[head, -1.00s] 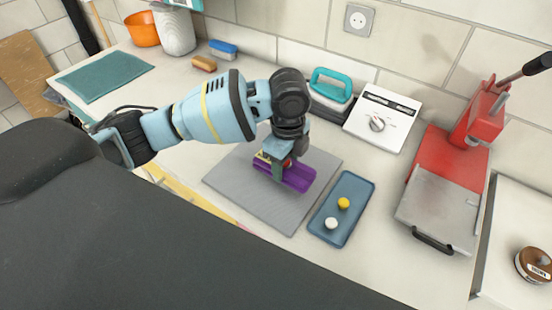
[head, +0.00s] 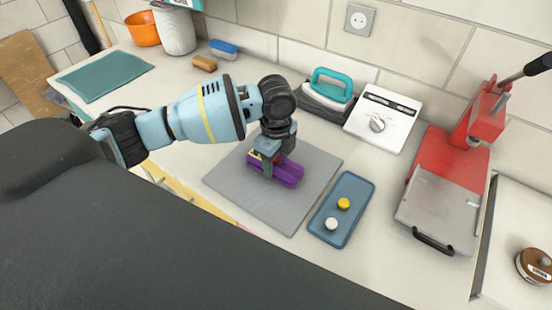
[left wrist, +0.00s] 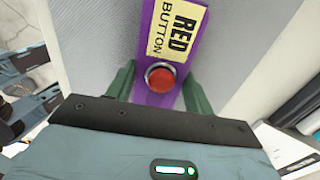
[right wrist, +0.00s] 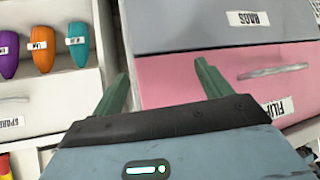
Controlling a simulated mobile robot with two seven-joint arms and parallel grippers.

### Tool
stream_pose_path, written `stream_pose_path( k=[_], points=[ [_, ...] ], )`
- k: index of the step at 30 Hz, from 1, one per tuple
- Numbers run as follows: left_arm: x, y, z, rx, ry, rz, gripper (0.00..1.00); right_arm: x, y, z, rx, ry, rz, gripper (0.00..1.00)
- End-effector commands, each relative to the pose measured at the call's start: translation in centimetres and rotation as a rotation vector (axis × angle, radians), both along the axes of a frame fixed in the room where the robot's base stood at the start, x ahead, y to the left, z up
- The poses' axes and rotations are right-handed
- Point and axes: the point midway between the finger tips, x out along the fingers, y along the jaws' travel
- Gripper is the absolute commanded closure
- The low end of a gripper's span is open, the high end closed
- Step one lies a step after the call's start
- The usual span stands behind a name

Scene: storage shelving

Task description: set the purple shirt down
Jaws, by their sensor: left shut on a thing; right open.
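I cannot tell whether the shirt touches the mat. My right gripper (right wrist: 160,85) is open and empty.
A blue tray (head: 353,188) with a yellow and a white round item lies right of the mat. Behind are a teal-handled iron (head: 328,90) and a white box with a dial (head: 383,118). A red press (head: 440,180) stands right. Grey and pink drawers (right wrist: 195,70) face my right gripper.

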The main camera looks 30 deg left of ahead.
Motion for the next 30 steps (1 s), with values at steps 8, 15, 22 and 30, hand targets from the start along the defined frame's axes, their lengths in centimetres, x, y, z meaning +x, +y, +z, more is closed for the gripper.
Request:
stream_pose_path(
  k=[8,15,22,30],
  points=[
    [0.0,0.0,0.0,0.000,-0.002,0.000,0.72,0.0,0.0,-0.1,0.000,0.001,0.000,0.23],
    [0.0,0.0,-0.4,0.000,-0.002,0.000,0.35,-0.1,0.0,-0.1,-0.001,0.003,0.000,0.23],
    [0.0,0.0,-0.4,0.000,-0.002,0.000,0.26,-0.1,0.0,-0.1,-0.001,0.003,0.000,0.23],
    [0.1,0.0,0.8,-0.002,-0.004,0.000,0.26,0.0,0.0,0.0,-0.001,-0.001,0.000,0.23]
  ],
)
